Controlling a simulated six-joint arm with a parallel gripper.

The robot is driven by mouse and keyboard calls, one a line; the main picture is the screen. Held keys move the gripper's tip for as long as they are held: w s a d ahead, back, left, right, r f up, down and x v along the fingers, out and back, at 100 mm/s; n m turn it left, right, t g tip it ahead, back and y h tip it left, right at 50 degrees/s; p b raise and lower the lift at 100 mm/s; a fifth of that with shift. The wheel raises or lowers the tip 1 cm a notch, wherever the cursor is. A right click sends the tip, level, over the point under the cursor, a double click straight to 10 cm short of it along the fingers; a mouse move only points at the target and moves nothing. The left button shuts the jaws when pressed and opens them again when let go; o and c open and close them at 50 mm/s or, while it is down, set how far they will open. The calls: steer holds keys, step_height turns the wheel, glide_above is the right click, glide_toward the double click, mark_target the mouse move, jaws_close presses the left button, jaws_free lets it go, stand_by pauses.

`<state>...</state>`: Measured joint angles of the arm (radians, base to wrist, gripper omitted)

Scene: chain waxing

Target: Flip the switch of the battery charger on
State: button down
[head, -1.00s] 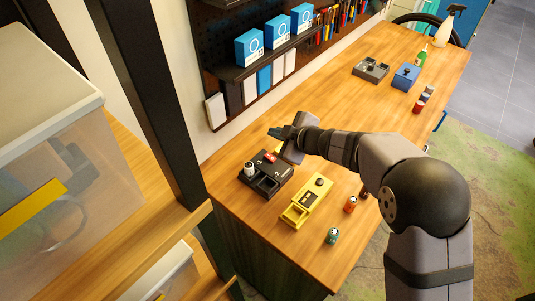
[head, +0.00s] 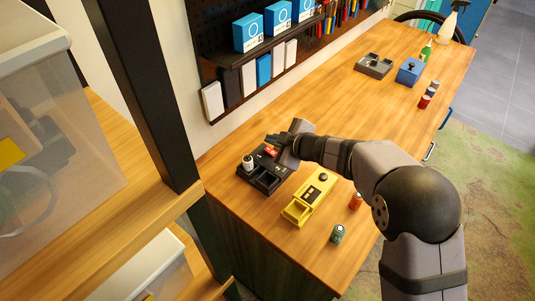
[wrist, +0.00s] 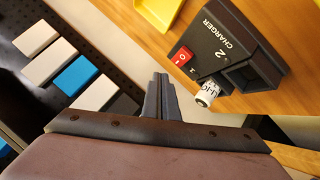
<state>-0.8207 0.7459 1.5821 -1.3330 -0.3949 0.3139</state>
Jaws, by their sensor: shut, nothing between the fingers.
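The black battery charger (head: 269,181) stands near the left end of the workbench. Its red rocker switch (head: 271,151) is on the side near my gripper. In the wrist view, the charger (wrist: 226,45) carries the words "CHARGER" and "2", and the red switch (wrist: 182,57) shows white marks. I cannot tell which way the rocker is tilted. A white battery (head: 248,162) sits upright in one of its slots. My gripper (head: 269,139) is shut and empty, close to the switch. In the wrist view, its fingertips (wrist: 161,76) appear just beside the switch; contact cannot be told.
A yellow charger (head: 308,199) stands right of the black one. A red battery (head: 355,201) and a green battery (head: 337,234) stand near the front edge. A grey tray (head: 374,65) and blue box (head: 410,71) are farther back. The bench middle is clear.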

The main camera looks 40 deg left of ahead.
mark_target(271, 152)
steer(key=shift+a+f+b, duration=0.15)
steer(key=shift+f+b, duration=0.15)
steer(key=shift+f, duration=0.45)
steer(key=shift+f, duration=0.15)
stand_by(1.5)
steer(key=shift+f, duration=0.25)
steer(key=shift+a+f+b, duration=0.1)
steer(key=shift+f+b, duration=0.2)
steer(key=shift+f, duration=0.05)
stand_by(0.8)
steer(key=shift+r, duration=0.15)
steer(key=shift+r+p, duration=0.7)
steer(key=shift+p, duration=0.2)
steer(key=r+p, duration=0.2)
steer(key=d+r+p, duration=0.1)
steer(key=r+p, duration=0.2)
steer(key=shift+d, duration=0.1)
stand_by(0.3)
